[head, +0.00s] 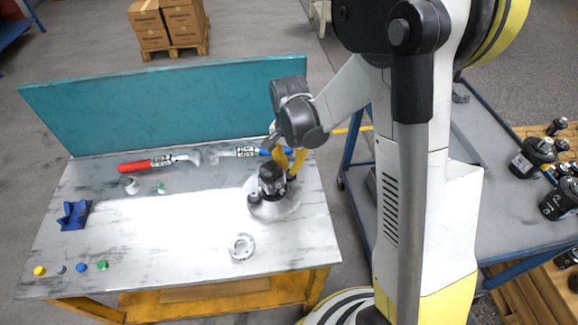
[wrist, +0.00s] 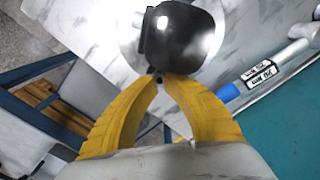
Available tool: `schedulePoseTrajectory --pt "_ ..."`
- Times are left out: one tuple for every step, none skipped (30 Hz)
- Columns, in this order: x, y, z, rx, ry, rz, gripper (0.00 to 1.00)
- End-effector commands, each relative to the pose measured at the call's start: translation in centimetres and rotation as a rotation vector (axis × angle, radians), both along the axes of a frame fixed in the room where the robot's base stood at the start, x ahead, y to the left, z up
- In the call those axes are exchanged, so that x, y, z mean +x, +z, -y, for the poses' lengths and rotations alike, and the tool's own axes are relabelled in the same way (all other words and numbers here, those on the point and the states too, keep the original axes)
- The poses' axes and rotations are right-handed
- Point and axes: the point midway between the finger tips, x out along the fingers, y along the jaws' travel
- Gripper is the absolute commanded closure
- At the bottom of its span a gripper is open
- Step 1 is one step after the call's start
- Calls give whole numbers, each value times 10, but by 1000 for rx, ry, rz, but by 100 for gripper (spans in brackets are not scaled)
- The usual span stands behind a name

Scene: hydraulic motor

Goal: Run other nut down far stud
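The hydraulic motor (head: 271,180), a dark block, stands upright on a round light flange (head: 275,211) at the right of the table. In the wrist view the motor (wrist: 182,38) appears as a glossy black block just beyond the fingertips. My gripper (head: 291,172) with yellow fingers reaches down at the motor's far right side. In the wrist view my gripper's tips (wrist: 161,77) are close together with a small dark piece between them, seemingly the nut on the far stud. The stud itself is hidden. A dark stud or nut (head: 254,197) shows at the flange's near left.
A loose metal ring (head: 242,247) lies in front of the motor. A red-handled tool (head: 147,164) and a blue-handled wrench (wrist: 240,88) lie toward the teal back panel (head: 165,105). A blue bracket (head: 75,215) and several coloured caps are at left. The table's middle is clear.

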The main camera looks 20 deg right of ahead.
Motion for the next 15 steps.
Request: schedulePoseTrajectory --pt "0 0 0 0 0 0 100" --pt "0 0 0 0 0 0 100" --pt "0 0 0 0 0 0 100" --pt "0 0 0 0 0 0 100" --pt "0 0 0 0 0 0 100" --pt "0 0 0 0 -2 0 100" --pt "0 0 0 0 -10 0 100" --pt "0 0 0 0 -27 0 100" --pt "0 -1 0 0 -67 0 100" --pt "0 -1 0 0 -109 0 100" --pt "0 -2 0 0 -157 0 100" --pt "0 -2 0 0 -226 0 100" --pt "0 -2 0 0 -277 0 100" --pt "0 -2 0 0 -325 0 100" --pt "0 -2 0 0 -382 0 100"
